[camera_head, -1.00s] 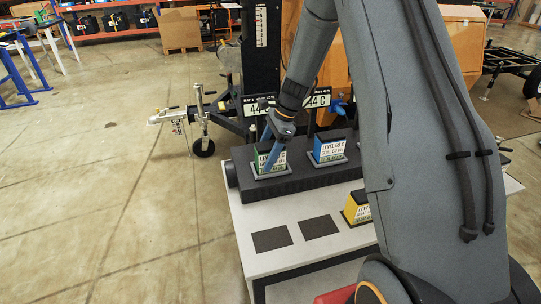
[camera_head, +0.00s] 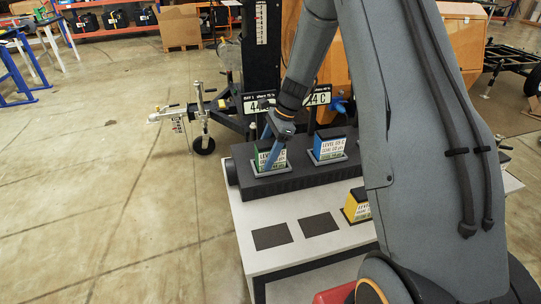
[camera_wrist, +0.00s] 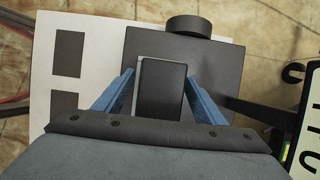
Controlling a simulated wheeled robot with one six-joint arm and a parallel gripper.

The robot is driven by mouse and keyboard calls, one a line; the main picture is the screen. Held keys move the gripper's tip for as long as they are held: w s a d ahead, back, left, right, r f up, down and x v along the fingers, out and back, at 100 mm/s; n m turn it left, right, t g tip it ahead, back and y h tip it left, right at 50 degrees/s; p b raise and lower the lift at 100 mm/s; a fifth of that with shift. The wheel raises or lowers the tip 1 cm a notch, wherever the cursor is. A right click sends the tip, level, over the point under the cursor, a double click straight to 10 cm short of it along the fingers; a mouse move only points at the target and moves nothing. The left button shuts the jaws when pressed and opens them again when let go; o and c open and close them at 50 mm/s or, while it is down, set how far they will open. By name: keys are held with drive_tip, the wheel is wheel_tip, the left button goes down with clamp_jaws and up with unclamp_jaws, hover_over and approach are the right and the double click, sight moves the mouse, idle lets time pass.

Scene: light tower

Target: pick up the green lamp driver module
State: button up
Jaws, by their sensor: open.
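The green lamp driver module (camera_head: 278,161) has a white label on its front and sits in the left socket of the black base (camera_head: 245,187) on the white table. My gripper (camera_head: 268,156) is down at this module, with a blue finger in front of its left part. In the wrist view my gripper (camera_wrist: 160,92) is open, its two blue fingers on either side of the module's dark top (camera_wrist: 162,90). A narrow gap shows beside each finger; contact lower down cannot be told.
A blue module (camera_head: 328,147) stands in the socket to the right. A yellow module (camera_head: 356,206) is on the table (camera_head: 245,245) near my arm. Two dark pads (camera_head: 271,236) (camera_head: 320,224) at the front are empty. A black mast (camera_head: 262,50) with plates rises behind the base.

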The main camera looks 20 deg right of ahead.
drive_tip(key=c, duration=1.3)
drive_tip(key=shift+c, duration=1.4)
drive_tip(key=shift+r, duration=0.1)
